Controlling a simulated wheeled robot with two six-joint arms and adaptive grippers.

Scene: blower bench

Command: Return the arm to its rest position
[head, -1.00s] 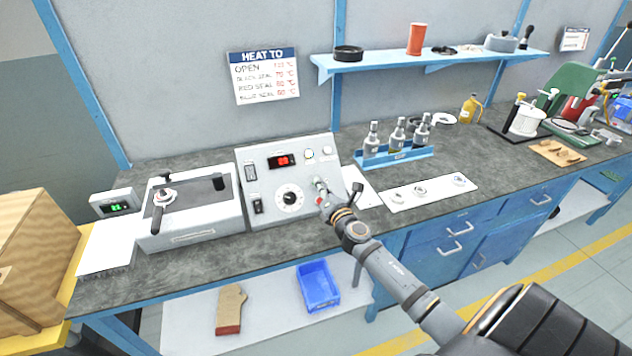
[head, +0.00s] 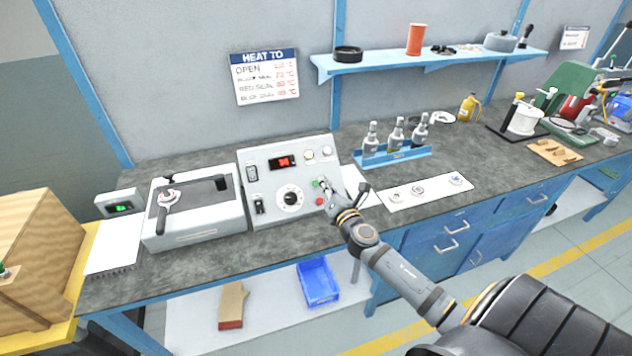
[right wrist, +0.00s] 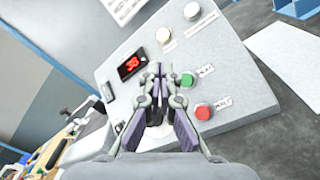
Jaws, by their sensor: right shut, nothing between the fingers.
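My right gripper (head: 324,187) is shut and empty, in front of the right side of the grey control box (head: 255,207). In the right wrist view the gripper (right wrist: 157,78) has its fingers together before the box's sloping face. The green button (right wrist: 187,80) and the red button (right wrist: 203,112) show just right of the fingers, uncovered. Whether the fingertips touch the face I cannot tell. The red display (right wrist: 131,64) appears to read 38. My left gripper is not in view.
Left of the box stands a grey lidded unit (head: 190,224) with a dark handle. Right of it are a blue rack (head: 397,156) of bottles and a white strip (head: 437,194) with small parts. A shelf (head: 440,60) hangs above. Below the bench is a blue bin (head: 318,284).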

